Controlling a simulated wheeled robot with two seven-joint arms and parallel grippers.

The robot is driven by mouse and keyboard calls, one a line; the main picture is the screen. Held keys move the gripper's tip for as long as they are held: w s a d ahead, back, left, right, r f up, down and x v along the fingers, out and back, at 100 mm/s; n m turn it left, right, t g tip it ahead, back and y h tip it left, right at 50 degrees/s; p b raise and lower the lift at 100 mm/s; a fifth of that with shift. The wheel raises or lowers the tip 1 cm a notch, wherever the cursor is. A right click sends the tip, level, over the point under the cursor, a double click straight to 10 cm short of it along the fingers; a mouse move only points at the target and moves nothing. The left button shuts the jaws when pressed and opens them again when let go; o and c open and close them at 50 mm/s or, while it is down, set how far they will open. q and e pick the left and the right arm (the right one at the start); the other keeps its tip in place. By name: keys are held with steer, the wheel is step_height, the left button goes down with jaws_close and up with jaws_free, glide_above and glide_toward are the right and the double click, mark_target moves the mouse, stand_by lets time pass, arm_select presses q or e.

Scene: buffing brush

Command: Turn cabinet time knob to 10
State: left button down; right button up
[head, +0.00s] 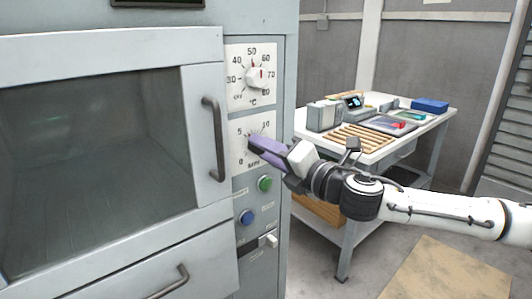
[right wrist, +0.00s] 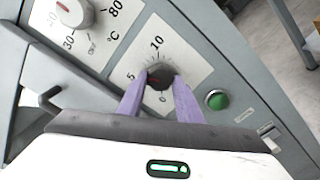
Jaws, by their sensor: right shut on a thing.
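The time knob (right wrist: 160,74) is a dark round knob on a white dial plate (right wrist: 187,40) marked 0, 5 and 10. My right gripper (right wrist: 158,88) is shut on the knob, with one purple finger on each side. In the head view my right gripper (head: 254,146) reaches in from the right and covers most of the knob on the lower dial plate (head: 238,165). My left gripper is out of view.
A temperature knob (head: 256,77) sits above, a green button (head: 265,183) and a blue button (head: 247,217) below. The cabinet door handle (head: 214,138) stands out to the left. A workbench (head: 375,157) with several items stands behind my right arm.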

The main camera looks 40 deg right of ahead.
arm_select(q)
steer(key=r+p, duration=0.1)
steer(key=p, duration=0.1)
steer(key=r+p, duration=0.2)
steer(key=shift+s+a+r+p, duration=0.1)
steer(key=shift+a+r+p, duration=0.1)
steer(key=shift+p, duration=0.15)
arm_select(e)
steer(key=m, duration=1.5)
steer(key=shift+r, duration=0.1)
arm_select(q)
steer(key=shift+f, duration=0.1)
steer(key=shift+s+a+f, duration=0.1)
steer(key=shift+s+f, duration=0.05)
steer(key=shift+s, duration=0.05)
arm_select(e)
steer(key=o, duration=1)
steer(key=shift+o, duration=0.2)
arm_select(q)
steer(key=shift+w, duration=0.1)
